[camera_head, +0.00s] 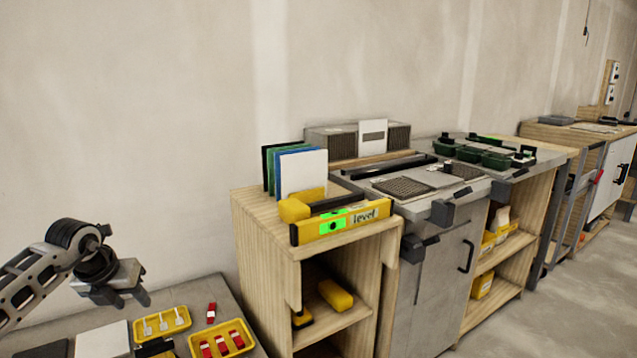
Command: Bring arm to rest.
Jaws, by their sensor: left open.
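My left arm comes in from the left, and its gripper (122,298) hangs above the low grey table at the lower left. The jaws are open with nothing seen between them. The gripper is apart from the wooden cabinet and from the things on it. My right gripper is not in view.
Yellow trays (161,323) with small white and red pieces (211,312) sit on the low table (228,297). Upright tiles (303,172) stand on the wooden cabinet (262,235). A grey workbench (465,197) stands to its right. Wall space above the gripper is clear.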

